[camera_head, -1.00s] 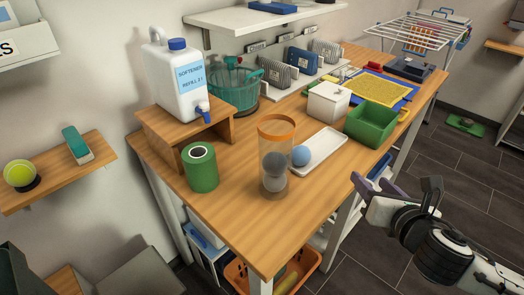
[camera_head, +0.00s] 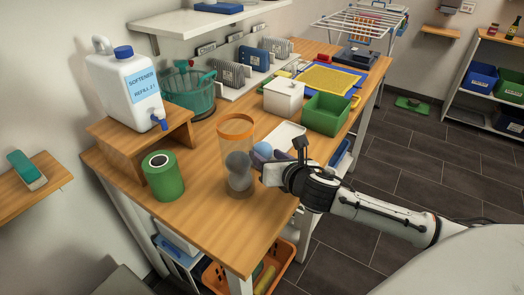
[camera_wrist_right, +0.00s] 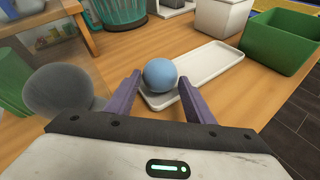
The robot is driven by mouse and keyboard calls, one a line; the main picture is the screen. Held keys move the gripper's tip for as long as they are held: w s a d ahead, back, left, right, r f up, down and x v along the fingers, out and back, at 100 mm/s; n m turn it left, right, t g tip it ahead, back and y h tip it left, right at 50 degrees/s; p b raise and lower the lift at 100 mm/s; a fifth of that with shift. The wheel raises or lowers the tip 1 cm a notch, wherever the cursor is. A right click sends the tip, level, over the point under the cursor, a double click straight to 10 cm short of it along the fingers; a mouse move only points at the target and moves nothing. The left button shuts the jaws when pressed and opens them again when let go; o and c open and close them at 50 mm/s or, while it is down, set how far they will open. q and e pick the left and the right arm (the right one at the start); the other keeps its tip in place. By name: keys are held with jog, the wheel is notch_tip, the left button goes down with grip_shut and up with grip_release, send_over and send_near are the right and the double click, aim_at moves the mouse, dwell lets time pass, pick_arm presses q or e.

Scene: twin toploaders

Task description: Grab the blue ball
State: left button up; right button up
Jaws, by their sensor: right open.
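The blue ball (camera_head: 263,150) sits at the near end of a white tray (camera_head: 290,134) on the wooden table. In the right wrist view the ball (camera_wrist_right: 160,74) lies just beyond my fingertips, about midway between them, on the near end of the tray (camera_wrist_right: 209,68). My right gripper (camera_head: 258,165) is open and reaches in from the right. Its purple fingers (camera_wrist_right: 156,96) stand on either side of the line to the ball. In the head view the gripper partly hides the ball and the tray. My left gripper is in neither view.
A clear cylinder with an orange rim (camera_head: 236,125) and grey balls (camera_head: 239,170) stands left of my right gripper. A green box (camera_head: 325,113) and a white container (camera_head: 284,96) stand behind the tray. A green can (camera_head: 162,176) stands further left.

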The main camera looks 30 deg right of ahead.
jog(key=shift+w+d+f, duration=0.1)
jog(key=shift+w+f, duration=0.15)
jog(key=shift+w, duration=0.45)
jog(key=c, duration=0.7)
jog(key=shift+o, duration=0.2)
